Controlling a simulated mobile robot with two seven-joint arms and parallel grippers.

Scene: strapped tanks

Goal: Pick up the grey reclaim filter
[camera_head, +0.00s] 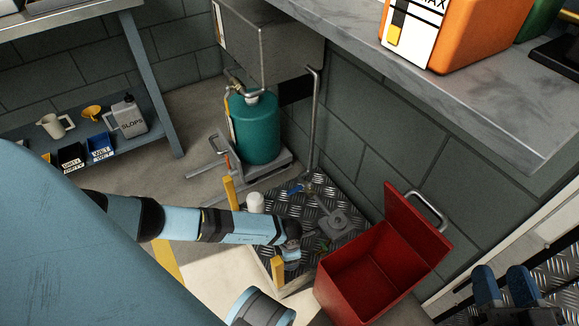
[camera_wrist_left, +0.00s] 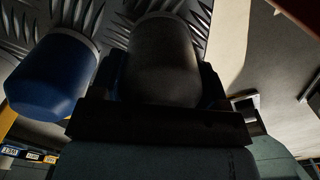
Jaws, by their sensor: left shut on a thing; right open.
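The grey reclaim filter (camera_wrist_left: 165,60), a dark grey rounded cylinder, sits between the fingers of my left gripper (camera_wrist_left: 163,88) in the left wrist view. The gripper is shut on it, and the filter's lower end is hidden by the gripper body. Diamond tread plate lies just behind it. A blue cylinder (camera_wrist_left: 50,75) stands beside it on the left, apart from the gripper. In the head view my left arm reaches over the tread plate, and I cannot make out the filter there. My right gripper (camera_head: 505,285) is open and empty at the lower right.
An open red box (camera_head: 365,280) stands right of the tread plate (camera_head: 310,197), where a grey fitting (camera_head: 335,222) lies. A white cylinder (camera_head: 256,202) stands behind my arm. A green tank (camera_head: 255,128) is farther back. A worktop (camera_head: 470,95) overhangs the right.

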